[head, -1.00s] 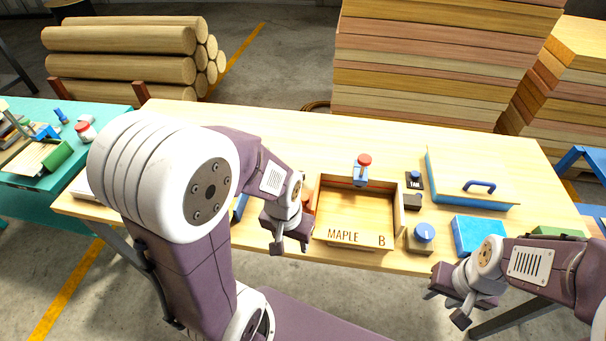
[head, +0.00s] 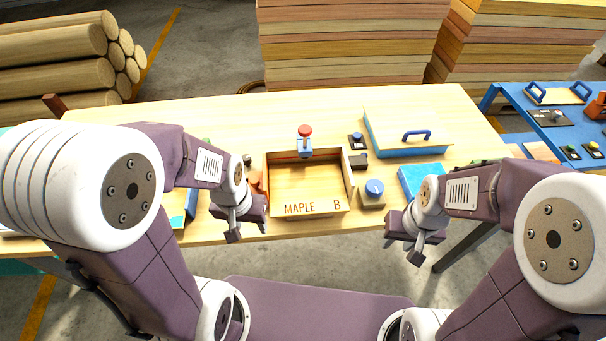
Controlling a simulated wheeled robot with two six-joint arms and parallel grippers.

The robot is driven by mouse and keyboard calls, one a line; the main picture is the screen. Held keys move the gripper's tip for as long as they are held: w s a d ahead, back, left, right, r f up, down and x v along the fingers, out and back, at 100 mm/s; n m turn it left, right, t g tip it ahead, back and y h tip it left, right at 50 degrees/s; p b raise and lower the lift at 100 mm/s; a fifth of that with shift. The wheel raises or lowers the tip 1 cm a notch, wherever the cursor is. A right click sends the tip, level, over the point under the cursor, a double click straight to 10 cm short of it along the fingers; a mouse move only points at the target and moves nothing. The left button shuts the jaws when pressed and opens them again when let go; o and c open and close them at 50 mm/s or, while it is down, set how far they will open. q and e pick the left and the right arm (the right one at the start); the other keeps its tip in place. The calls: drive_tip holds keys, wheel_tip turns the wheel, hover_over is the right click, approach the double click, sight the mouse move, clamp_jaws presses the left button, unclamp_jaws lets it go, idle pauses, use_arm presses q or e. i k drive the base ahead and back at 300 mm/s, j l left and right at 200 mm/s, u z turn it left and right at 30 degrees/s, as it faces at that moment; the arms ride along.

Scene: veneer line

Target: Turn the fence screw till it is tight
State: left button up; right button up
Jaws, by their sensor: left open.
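A wooden tray marked MAPLE B (head: 290,210) sits near the table's front edge. A blue clamp-like fitting (head: 304,150) with a red knob (head: 305,131) stands at its back wall. A round blue knob (head: 374,188) on a small wooden block stands just right of the tray. I cannot tell for sure which of these knobs is the fence screw. My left gripper (head: 247,233) is open and empty, left of the tray's front corner. My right gripper (head: 403,251) looks open and empty, in front of the table edge, right of and nearer than the blue knob.
A blue box with a wooden lid and handle (head: 402,135) stands at the back right, with a blue block (head: 423,178) before it. Small dark parts (head: 357,161) lie beside the tray. A blue side table (head: 550,112) is at right.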

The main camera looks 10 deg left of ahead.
sight(247, 159)
drive_tip(key=i+j+u, duration=0.1)
drive_tip(key=u, duration=0.3)
drive_tip(key=i+j+u, duration=0.15)
drive_tip(key=j+u, duration=0.2)
drive_tip(key=i+u, duration=0.15)
drive_tip(key=u, duration=0.25)
drive_tip(key=i+j+u, duration=0.15)
drive_tip(key=u, duration=0.2)
